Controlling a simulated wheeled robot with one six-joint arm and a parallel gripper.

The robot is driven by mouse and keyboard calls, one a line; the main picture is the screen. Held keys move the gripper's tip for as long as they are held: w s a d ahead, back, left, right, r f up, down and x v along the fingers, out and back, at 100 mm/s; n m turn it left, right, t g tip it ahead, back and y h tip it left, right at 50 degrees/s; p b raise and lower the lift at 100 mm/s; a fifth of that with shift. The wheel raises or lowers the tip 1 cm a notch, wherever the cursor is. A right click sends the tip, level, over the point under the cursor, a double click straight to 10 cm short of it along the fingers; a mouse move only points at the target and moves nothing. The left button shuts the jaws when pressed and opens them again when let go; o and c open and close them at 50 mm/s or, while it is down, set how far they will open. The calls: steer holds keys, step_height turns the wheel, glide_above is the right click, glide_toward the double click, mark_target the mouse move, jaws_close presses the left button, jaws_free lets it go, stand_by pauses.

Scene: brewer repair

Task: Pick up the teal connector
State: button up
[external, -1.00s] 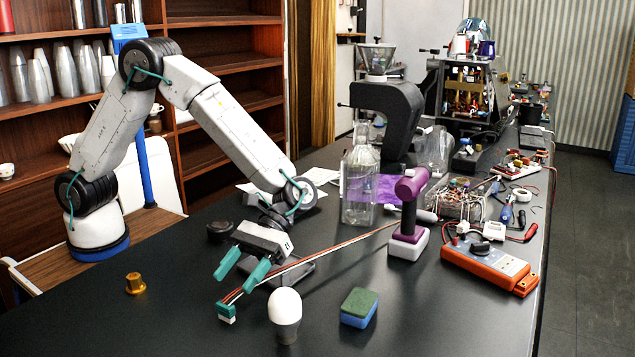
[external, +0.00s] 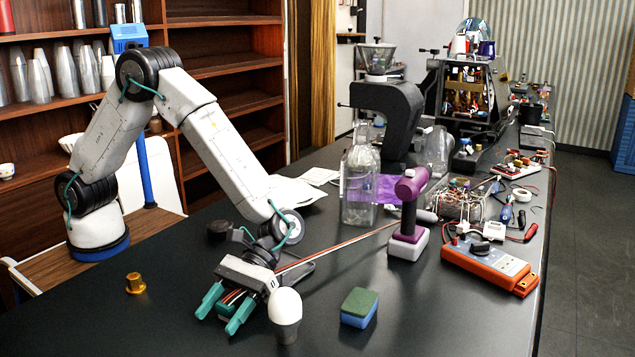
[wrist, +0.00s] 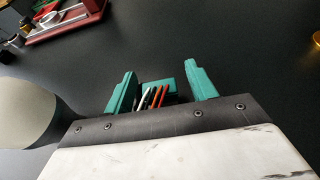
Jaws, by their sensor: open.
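The teal connector (wrist: 158,87) shows in the wrist view between the two teal fingers of my gripper (wrist: 160,90), with several coloured wires running from it back under the gripper body. There are visible gaps between the connector and the fingers, so my gripper is open around it and not closed on it. In the external view my gripper (external: 224,313) is low over the black table, and the wires (external: 232,295) show between its fingers. The connector itself is hard to make out there among the teal fingers.
A white bulb (external: 285,312) stands just right of my gripper. A blue and green sponge (external: 359,307) lies further right, and a purple drill (external: 409,205) stands behind it. A gold cap (external: 135,283) sits at the left. The table front left is clear.

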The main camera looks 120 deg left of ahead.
steer(key=c, duration=1)
steer(key=shift+c, duration=0.2)
steer(key=shift+r, duration=0.15)
